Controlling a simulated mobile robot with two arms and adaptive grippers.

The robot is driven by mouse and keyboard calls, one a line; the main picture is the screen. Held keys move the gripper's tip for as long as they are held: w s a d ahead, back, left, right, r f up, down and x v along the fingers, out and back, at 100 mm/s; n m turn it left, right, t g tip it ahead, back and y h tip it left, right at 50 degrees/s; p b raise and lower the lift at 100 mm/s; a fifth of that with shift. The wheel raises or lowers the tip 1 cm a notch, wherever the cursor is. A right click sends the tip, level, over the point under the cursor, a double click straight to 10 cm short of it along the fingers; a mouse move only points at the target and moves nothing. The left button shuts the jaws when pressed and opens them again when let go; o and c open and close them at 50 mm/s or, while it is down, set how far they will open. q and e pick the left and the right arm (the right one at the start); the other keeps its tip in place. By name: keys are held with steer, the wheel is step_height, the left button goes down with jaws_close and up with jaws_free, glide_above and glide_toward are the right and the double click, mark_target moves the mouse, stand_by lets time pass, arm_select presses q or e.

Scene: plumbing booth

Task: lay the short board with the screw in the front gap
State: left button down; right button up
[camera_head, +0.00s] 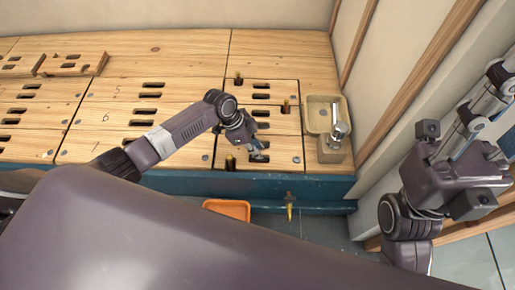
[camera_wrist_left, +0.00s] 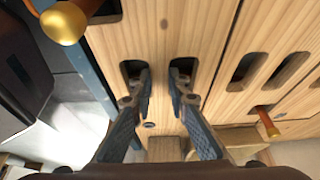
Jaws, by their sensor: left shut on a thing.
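The short board (camera_head: 280,155) is pale wood with dark slots and lies at the front of the deck. In the left wrist view, the board (camera_wrist_left: 160,25) shows a small dark screw (camera_wrist_left: 150,125) near its end. My left gripper (camera_head: 258,152) is over this board. In the left wrist view, the left gripper (camera_wrist_left: 159,78) has its fingers in two slots, shut on the wood between them. The board looks roughly level with the boards beside it; I cannot tell if it is fully seated. The front gap under it is hidden.
Copper pipes stand up at the front left (camera_head: 230,163) and behind (camera_head: 285,106) the board. A beige basin with a tap (camera_head: 322,116) stands to the right. The teal deck edge (camera_head: 190,183) is in front. An orange tray (camera_head: 228,209) lies on the floor.

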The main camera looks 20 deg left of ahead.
arm_select(q)
steer(key=shift+f, duration=0.1)
steer(key=c, duration=2)
jaws_free()
steer(key=shift+o, duration=1.2)
